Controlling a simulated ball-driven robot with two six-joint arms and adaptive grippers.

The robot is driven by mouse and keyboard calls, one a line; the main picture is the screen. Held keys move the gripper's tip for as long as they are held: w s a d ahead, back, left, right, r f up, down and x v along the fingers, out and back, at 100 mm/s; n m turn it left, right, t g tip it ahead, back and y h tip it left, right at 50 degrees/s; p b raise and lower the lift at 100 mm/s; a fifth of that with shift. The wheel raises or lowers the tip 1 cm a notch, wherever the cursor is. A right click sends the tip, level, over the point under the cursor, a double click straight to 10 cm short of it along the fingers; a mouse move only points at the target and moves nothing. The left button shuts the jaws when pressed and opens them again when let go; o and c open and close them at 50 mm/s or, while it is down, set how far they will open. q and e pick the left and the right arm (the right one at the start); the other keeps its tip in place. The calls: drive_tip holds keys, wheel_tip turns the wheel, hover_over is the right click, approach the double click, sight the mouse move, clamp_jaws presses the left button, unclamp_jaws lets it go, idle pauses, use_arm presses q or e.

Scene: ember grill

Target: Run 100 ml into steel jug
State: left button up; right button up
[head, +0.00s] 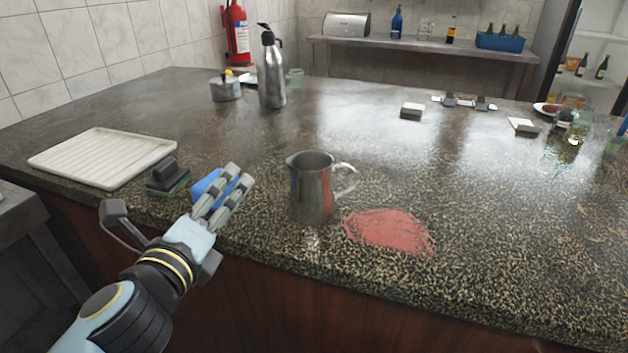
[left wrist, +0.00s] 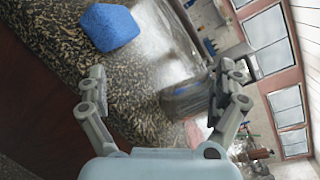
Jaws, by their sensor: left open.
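In the left wrist view the jug (left wrist: 188,98) shows beyond and between the spread fingers of my left gripper (left wrist: 168,78). A tall steel flask (head: 271,75) with a black top stands farther back on the counter. My right gripper is not in view.
A blue block (head: 207,186) lies behind my left fingers, beside a dark-handled brush or scrubber (head: 167,174). A white ribbed tray (head: 103,158) lies at left. A flat red patch (head: 388,230) is right of the jug. A lidded pot (head: 225,89) stands by the flask.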

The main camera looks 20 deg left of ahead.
use_arm(q)
wheel_tip(320, 180, up, 4)
drive_tip(key=d+m+t+h, duration=0.1)
drive_tip(key=d+m+h, duration=0.15)
drive_tip(key=m, duration=0.25)
drive_tip(key=m+h, duration=0.3)
drive_tip(key=m, duration=0.4)
approach(301, 172)
drive_tip(key=w+a, duration=0.1)
drive_tip(key=w, duration=0.2)
drive_tip(key=shift+m+h, duration=0.65)
drive_tip(key=shift+m, duration=0.25)
drive_tip(key=x, duration=0.2)
drive_tip(key=d+p+x, duration=0.1)
drive_tip(key=x, duration=0.1)
drive_tip(key=shift+w, duration=0.15)
drive_tip(key=shift+w+d, duration=0.15)
drive_tip(key=shift+w, duration=0.55)
drive_tip(key=x, duration=0.5)
drive_tip(key=shift+f, duration=0.2)
drive_tip(key=shift+s, duration=0.1)
drive_tip(key=shift+c, duration=0.8)
drive_tip(key=c, duration=1.6)
drive_tip(key=shift+c, duration=0.4)
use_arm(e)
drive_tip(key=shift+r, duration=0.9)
